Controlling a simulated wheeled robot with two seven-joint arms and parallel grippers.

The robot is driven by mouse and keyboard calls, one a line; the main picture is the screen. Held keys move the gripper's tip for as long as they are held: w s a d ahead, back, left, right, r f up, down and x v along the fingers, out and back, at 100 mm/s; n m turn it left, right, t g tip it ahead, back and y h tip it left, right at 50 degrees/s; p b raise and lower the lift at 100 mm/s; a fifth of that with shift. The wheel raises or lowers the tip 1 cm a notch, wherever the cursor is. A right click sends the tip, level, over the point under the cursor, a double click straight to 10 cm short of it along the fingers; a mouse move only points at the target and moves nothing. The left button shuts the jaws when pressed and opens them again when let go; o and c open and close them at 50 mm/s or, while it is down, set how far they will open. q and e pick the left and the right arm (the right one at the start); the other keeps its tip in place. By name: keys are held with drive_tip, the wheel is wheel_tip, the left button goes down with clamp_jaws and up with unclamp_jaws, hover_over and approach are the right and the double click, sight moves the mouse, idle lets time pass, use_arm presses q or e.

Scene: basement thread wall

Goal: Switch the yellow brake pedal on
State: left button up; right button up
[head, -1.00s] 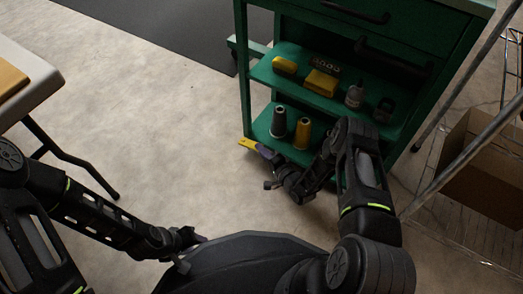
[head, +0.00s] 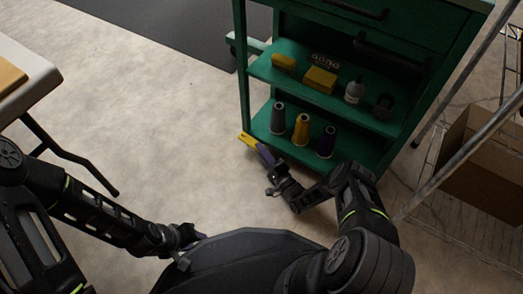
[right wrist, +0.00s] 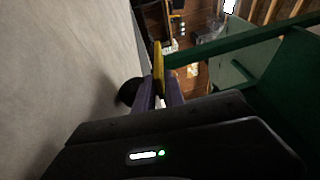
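The yellow brake pedal (head: 247,139) sticks out low at the near left corner of the green cart (head: 243,75). In the right wrist view the pedal (right wrist: 158,62) stands just beyond and in line with the gap between my purple fingers. My right gripper (head: 264,153) is right at the pedal, with its fingertips touching it or very close; I cannot tell which. The fingers (right wrist: 161,92) look close together with a narrow gap, and whether they grip anything is unclear. My left gripper (head: 188,238) is low at the left, far from the pedal, and its fingers are not clear.
The cart's lower shelf holds a grey spool (head: 278,118), a yellow spool (head: 301,129) and a purple spool (head: 326,142). A dark caster (right wrist: 128,92) is beside the fingers. A wire rack with a cardboard box (head: 480,160) stands right. Floor left of the cart is clear.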

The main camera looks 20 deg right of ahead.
drive_tip(key=o, duration=0.4)
drive_tip(key=p+v, duration=0.2)
drive_tip(key=v, duration=0.4)
drive_tip(key=shift+s+d+r, duration=0.1)
drive_tip(key=shift+s+d, duration=0.1)
drive_tip(key=shift+s, duration=0.15)
drive_tip(key=shift+s+d, duration=0.1)
drive_tip(key=shift+s, duration=0.4)
